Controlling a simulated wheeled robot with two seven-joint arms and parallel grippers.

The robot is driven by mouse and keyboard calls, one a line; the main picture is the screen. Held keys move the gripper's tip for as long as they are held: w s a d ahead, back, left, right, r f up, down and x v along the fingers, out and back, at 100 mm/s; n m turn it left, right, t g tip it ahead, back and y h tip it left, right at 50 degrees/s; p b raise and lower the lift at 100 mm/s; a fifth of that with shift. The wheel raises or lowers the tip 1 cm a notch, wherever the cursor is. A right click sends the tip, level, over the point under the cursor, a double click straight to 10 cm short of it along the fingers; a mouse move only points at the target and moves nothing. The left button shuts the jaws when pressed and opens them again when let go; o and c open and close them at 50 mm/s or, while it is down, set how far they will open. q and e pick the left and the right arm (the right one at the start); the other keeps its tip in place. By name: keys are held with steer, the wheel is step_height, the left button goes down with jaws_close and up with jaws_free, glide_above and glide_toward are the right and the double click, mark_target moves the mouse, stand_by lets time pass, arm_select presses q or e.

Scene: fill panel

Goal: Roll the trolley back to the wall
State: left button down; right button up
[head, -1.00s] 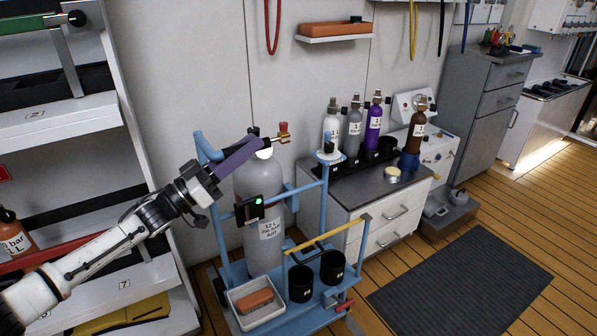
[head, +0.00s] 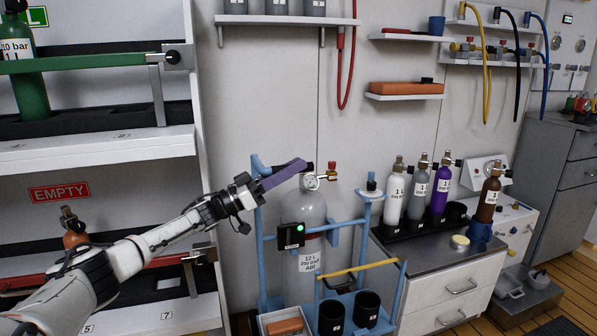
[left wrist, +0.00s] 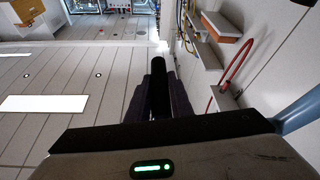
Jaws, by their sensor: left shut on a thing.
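The trolley is a blue tube frame (head: 258,225) carrying a large grey gas cylinder (head: 304,215) with a white label and a brass valve. It stands near the wall, left of a white drawer cabinet; its wheels are below the picture. My left gripper (head: 287,174) is shut on the trolley's top handle, its purple fingers covering most of the bar. In the left wrist view a black bar end (left wrist: 159,85) shows between the dark fingers. My right gripper is out of view.
A shelf rack (head: 95,150) with an EMPTY sign stands close on the left. The drawer cabinet (head: 425,310) with several small bottles is close on the right. Wall shelves (head: 404,97) and hoses hang above. The floor by the trolley is mostly out of view.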

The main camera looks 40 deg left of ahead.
arm_select(q)
steer(key=shift+a+r, duration=0.1)
steer(key=shift+a, duration=0.2)
steer(key=c, duration=1.6)
jaws_free()
steer(key=shift+w, duration=0.1)
steer(key=shift+c, duration=0.2)
steer(key=shift+o, duration=0.3)
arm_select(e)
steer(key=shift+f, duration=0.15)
arm_select(q)
steer(key=p+v, duration=0.1)
steer(key=v, duration=0.9)
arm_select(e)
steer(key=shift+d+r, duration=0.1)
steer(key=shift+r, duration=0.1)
arm_select(q)
steer(key=shift+f, duration=0.2)
